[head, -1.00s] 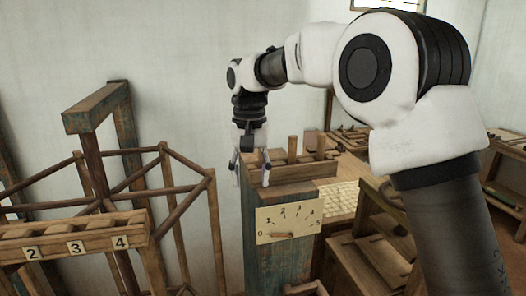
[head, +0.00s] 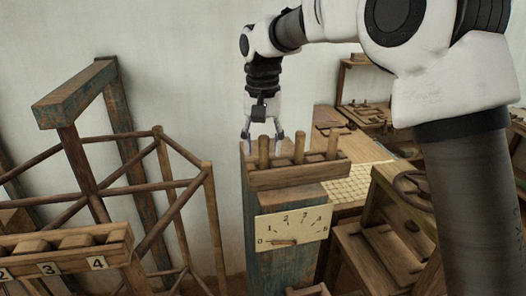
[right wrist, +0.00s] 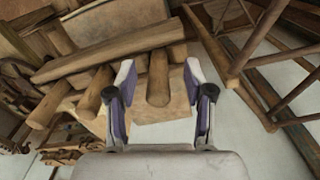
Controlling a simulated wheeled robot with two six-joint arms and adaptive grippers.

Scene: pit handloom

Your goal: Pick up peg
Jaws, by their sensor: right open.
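Several upright wooden pegs stand in a wooden rack (head: 300,177) on top of a post. The leftmost peg (head: 264,152) is directly below my right gripper (head: 262,136), which points down with fingers apart. In the right wrist view a peg (right wrist: 158,80) lies between the two open fingers of that gripper (right wrist: 158,76), with a visible gap on each side. Other pegs, such as the middle one (head: 299,149) and the right one (head: 332,146), stand to the right of it. My left gripper is not in view.
A dial card (head: 293,228) marked with numbers is on the post's front below the rack. A numbered rail (head: 60,250) and wooden frame bars (head: 150,135) stand at the left. A wooden table (head: 360,150) with items lies behind at the right.

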